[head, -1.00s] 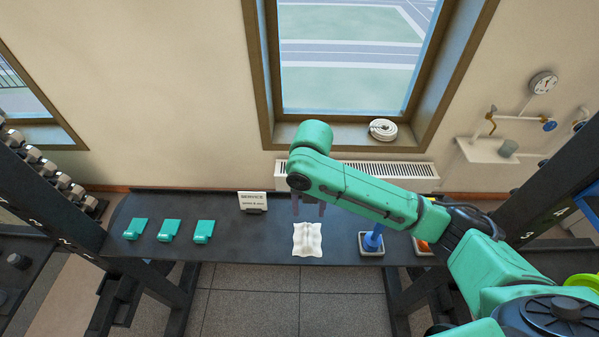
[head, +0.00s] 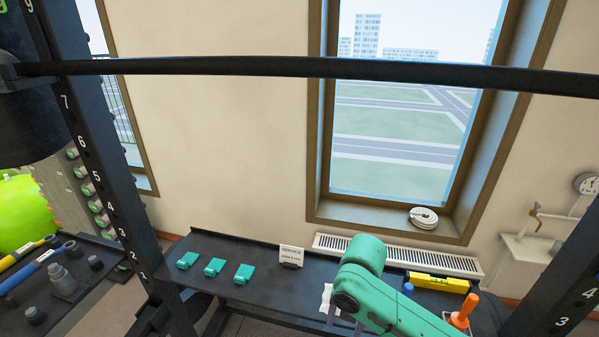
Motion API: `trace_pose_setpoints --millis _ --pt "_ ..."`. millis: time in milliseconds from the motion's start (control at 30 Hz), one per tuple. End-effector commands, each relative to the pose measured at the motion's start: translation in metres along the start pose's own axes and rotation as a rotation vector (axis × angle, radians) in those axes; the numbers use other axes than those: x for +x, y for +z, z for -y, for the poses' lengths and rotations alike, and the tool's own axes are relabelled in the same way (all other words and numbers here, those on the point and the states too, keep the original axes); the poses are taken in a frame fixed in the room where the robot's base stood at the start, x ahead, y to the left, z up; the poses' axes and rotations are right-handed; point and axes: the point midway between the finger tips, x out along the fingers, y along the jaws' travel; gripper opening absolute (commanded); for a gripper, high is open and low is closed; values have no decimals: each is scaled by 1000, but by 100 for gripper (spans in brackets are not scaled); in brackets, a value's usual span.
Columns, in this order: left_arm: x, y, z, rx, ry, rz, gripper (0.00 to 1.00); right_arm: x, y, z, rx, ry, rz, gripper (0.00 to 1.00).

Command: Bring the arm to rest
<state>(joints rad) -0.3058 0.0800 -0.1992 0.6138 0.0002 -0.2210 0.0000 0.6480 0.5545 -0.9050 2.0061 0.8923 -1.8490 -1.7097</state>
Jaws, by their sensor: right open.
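My right arm comes in from the lower right, and its green wrist hangs over the dark bench (head: 225,280). My right gripper (head: 343,318) points down below the wrist, its dark fingers apart and partly cut off by the bottom edge. A white cloth (head: 325,298) lies on the bench, mostly hidden behind the wrist; whether the fingers touch it cannot be told. My left gripper is outside the view.
A yellow level (head: 437,283) and an orange-handled tool (head: 463,311) are at right. Black rack uprights (head: 98,160) and a crossbar (head: 300,67) frame the space.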

Motion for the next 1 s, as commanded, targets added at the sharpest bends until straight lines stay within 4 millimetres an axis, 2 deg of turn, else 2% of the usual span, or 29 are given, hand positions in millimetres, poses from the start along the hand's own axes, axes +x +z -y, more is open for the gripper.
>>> trace_pose_setpoints --millis 100,267,433,567,667,767,1000 --pt "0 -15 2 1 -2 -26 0 5 -10 -7 114 49 -6 62" --pt "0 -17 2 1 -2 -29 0 11 -22 -16 337 132 -22 62" --pt "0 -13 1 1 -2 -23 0 17 -34 -17 705 236 -62 62" --pt "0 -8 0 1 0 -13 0 22 -40 -4 1082 309 -104 62" --pt "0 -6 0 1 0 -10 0 28 -41 19 1415 347 -130 62" --pt "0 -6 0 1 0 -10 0 35 -44 50 1739 367 -136 62" --pt "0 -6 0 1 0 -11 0 47 -59 140 2397 381 -53 62"
